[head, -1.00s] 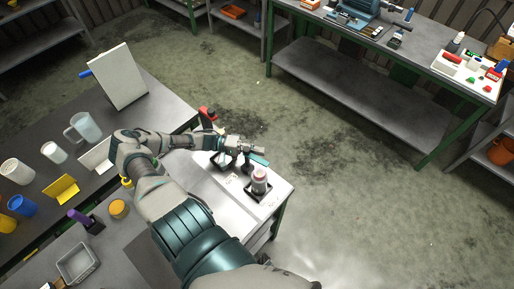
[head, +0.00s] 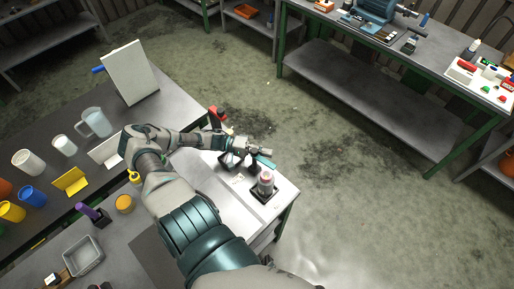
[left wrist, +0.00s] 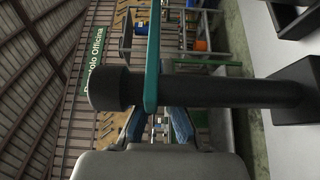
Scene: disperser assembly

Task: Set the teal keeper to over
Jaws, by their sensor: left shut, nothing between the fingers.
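The teal keeper (head: 265,162) shows as a short teal strip beside my left gripper (head: 253,150), over the light bench's far side. In the left wrist view it is a narrow teal bar (left wrist: 152,60) crossing a dark post (left wrist: 215,92) with a thick round end. My arm and hand partly hide the dark fixture below. My right gripper is out of view.
A pinkish-grey cylinder (head: 266,182) stands on a dark base near the bench corner. A red part (head: 216,115) stands behind my forearm. Cups, a yellow sign (head: 70,181) and a white panel (head: 128,73) are on the left table. Open floor lies to the right.

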